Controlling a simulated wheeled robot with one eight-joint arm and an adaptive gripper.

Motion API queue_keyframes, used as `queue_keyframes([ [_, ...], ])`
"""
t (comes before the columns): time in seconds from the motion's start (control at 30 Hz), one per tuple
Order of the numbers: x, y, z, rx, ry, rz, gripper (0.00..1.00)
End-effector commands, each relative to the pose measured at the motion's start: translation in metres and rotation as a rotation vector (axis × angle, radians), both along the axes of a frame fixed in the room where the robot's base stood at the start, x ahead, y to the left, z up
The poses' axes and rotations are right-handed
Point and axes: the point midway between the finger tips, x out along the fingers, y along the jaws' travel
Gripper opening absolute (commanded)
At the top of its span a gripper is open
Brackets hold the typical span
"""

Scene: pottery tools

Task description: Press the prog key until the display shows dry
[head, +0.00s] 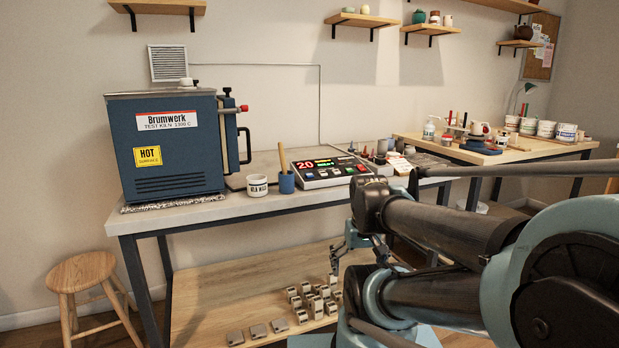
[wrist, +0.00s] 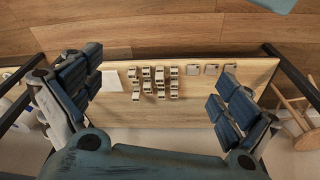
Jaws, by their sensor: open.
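The controller (head: 312,184) is a pale box with a dark sloped panel on the grey bench, right of the kiln. Its display (head: 306,164) shows a red "20"; a smaller green-yellow readout beside it is too small to read. Several coloured keys sit below, and I cannot read which is the prog key. My gripper (wrist: 155,95) is open and empty, with its blue padded fingers wide apart in the wrist view. In the head view it is partly hidden by my arm, low in front of the bench and below the controller. The controller is not in the wrist view.
A blue kiln (head: 170,150) marked hot stands on the bench's left. Small blocks (head: 315,301) lie on the lower shelf. A stool (head: 85,275) is at left.

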Motion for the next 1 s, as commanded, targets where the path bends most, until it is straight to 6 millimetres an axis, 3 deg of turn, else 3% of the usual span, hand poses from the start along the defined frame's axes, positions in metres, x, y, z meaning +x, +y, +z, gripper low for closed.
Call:
queue_keyframes([
  [0.03, 0.0, 0.0, 0.0, 0.0, 0.0, 0.0, 0.77],
  [0.07, 0.0, 0.0, 0.0, 0.0, 0.0, 0.0, 0.71],
  [0.37, 0.0, 0.0, 0.0, 0.0, 0.0, 0.0, 0.03],
  [1.0, 0.0, 0.0, 0.0, 0.0, 0.0, 0.0, 0.0],
])
